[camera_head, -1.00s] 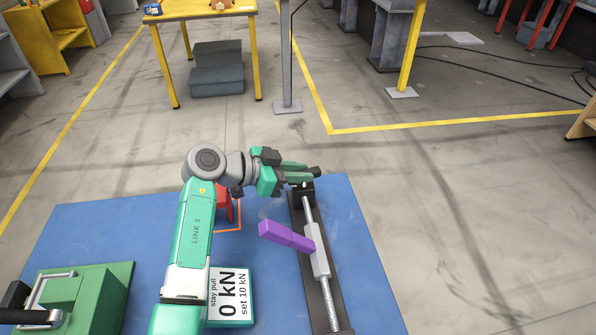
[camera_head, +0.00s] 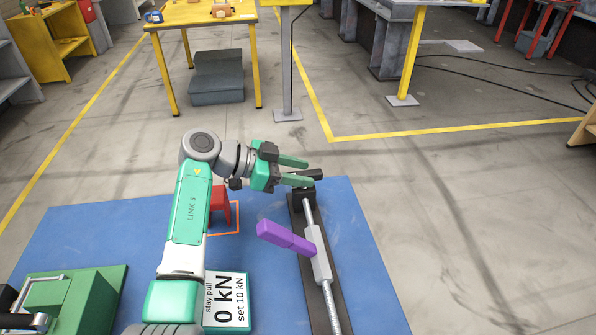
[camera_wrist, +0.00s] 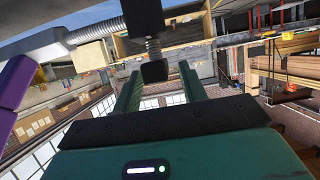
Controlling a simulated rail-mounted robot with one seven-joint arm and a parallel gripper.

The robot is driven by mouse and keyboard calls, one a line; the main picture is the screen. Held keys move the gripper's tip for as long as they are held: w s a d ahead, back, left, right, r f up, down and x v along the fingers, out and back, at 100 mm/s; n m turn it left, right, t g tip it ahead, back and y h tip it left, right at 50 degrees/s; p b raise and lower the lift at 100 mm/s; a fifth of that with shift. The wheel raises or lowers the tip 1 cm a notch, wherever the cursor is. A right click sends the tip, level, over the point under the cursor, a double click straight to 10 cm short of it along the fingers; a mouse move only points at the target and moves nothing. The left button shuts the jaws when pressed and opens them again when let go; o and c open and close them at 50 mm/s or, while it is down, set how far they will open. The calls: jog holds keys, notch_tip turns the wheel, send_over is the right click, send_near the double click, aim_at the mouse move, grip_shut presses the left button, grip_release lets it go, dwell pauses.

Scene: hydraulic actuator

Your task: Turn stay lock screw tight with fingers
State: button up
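The stay lock screw shows in the wrist view as a black knob (camera_wrist: 154,71) on a threaded shank, hanging from a dark block. My gripper (camera_wrist: 161,66) is open, with its two green fingers on either side of the knob. The knob is between the fingertips, nearer the left one; I see no clear contact. In the head view my gripper (camera_head: 310,174) is at the black end block (camera_head: 303,200) at the far end of the stay, and the screw is hidden there. The stay has a silver rod and turnbuckle (camera_head: 318,255) with a purple lever (camera_head: 285,237).
A display (camera_head: 226,300) reads stay pull 0 kN, set 10 kN. A red part (camera_head: 219,200) stands left of the stay, and a green unit (camera_head: 95,300) is at the lower left. The blue bench top (camera_head: 360,230) is clear to the stay's right.

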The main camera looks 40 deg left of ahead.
jog(key=shift+s+r, duration=0.1)
jog(key=p+v, duration=0.2)
jog(key=v, duration=0.5)
jog(key=shift+s+a+p, duration=0.25)
jog(key=shift+p, duration=0.15)
jog(key=shift+r, duration=0.1)
